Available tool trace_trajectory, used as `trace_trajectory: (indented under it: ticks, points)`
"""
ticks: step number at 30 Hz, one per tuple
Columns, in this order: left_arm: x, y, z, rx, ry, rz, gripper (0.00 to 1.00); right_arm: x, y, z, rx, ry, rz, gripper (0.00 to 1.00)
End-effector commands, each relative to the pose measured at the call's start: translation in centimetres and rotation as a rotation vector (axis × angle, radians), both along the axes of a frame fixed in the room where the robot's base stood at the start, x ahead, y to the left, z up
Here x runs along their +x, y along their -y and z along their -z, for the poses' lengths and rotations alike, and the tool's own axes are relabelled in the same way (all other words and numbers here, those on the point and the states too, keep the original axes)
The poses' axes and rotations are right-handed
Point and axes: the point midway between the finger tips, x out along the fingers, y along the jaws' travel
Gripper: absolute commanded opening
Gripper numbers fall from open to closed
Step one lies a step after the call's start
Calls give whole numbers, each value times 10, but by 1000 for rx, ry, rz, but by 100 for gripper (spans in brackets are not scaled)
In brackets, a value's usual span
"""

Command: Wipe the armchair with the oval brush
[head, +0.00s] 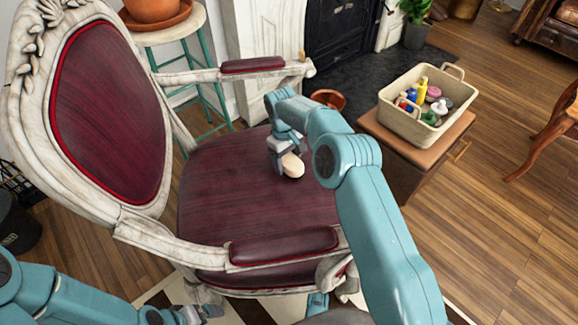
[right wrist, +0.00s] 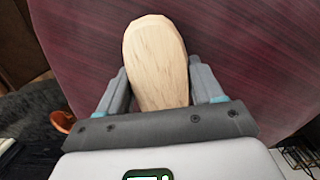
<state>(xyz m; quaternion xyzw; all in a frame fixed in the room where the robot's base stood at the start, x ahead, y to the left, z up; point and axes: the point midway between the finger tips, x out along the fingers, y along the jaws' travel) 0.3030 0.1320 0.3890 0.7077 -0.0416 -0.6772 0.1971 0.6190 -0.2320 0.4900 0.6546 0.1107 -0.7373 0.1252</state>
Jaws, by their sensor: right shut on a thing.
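The armchair has a carved white frame and a dark red seat (head: 225,195), backrest (head: 110,110) and padded armrests. My right gripper (head: 285,150) is over the seat, shut on the oval brush (head: 293,165). The brush has a pale wooden back and is at or just above the seat; contact is hidden. In the right wrist view the brush (right wrist: 157,60) sits between the two fingers, with the red seat (right wrist: 245,50) beyond it. Its underside is hidden. My left gripper (head: 195,314) is low at the bottom left, in front of the chair's side; its jaws are unclear.
A beige basket (head: 395,118) with several bottles and other items stands on a brown cabinet (head: 375,132) at the right. A stool (head: 180,32) with a terracotta pot (head: 152,8) is behind the chair. The near armrest (head: 283,246) rises beside the seat.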

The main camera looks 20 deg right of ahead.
Motion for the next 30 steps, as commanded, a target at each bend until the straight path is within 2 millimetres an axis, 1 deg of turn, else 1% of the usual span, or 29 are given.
trace_trajectory:
  ticks: [1,4,11,14,30]
  points:
    - [0,0,2,0,0,0,98,2,1,3,0,-2,1,42]
    - [0,0,2,0,0,0,98,5,1,1,0,-2,1,42]
    - [0,0,1,0,0,0,98,4,1,1,1,-3,0,42]
    - [0,0,-1,0,0,0,98,4,1,-3,0,-3,0,42]
    - [0,0,-43,0,0,0,98,5,1,-60,1,0,0,42]
